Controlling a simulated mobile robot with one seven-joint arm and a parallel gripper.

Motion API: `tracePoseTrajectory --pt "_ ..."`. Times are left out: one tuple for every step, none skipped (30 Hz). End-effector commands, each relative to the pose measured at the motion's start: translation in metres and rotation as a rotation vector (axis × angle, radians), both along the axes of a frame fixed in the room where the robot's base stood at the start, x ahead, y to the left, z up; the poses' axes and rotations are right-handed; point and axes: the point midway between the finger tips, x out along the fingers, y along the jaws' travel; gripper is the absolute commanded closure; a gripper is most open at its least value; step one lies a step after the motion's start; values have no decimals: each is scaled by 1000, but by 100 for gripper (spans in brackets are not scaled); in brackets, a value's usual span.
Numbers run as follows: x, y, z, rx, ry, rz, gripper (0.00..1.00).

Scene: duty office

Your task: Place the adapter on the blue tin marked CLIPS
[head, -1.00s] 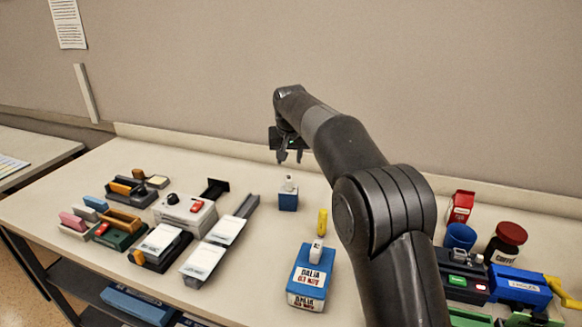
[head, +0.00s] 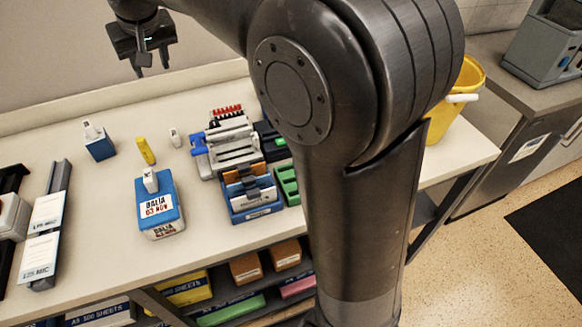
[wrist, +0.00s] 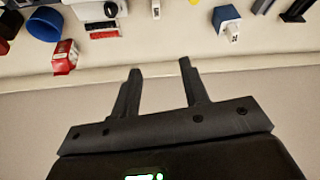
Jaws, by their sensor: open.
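No CLIPS mark is readable. A small blue block (head: 99,148), perhaps the tin, stands near the wall with a white piece (head: 91,130) on top; it also shows in the wrist view (wrist: 226,15). A small white item (head: 175,138) stands alone on the table. I cannot tell which white piece is the adapter. My gripper (head: 151,66) is open and empty, raised above and behind the small blue block; the wrist view shows its parted fingers (wrist: 160,66).
A white device (head: 232,140) and a blue organiser (head: 250,192) stand to the right. Flat white-topped pieces (head: 47,212) lie at left. A yellow bucket (head: 458,95) is at far right. The front table strip is mostly clear.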

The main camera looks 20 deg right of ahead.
Motion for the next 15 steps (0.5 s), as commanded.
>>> tracePoseTrajectory --pt "-18 -21 5 2 -7 -18 59" --pt "-27 -31 6 3 -7 -27 59" --pt "-40 -44 7 4 -10 -38 59" --pt "-49 -54 7 5 -13 -47 59" --pt "-59 -63 7 5 -15 -55 59" --pt "-73 -76 6 5 -18 -66 59" --pt "-83 -84 5 5 -20 -75 59" --pt "-94 -93 3 6 -22 -82 59" --pt "-108 -104 0 5 -24 -94 59" --pt "-119 -112 -2 6 -27 -102 59" --pt "-129 -119 -5 5 -29 -111 59" --pt "-144 -129 -9 6 -32 -122 59" --pt "-155 -136 -13 6 -34 -131 59" --pt "-166 -142 -17 6 -36 -139 59" --pt "-180 -150 -22 6 -39 -151 59"
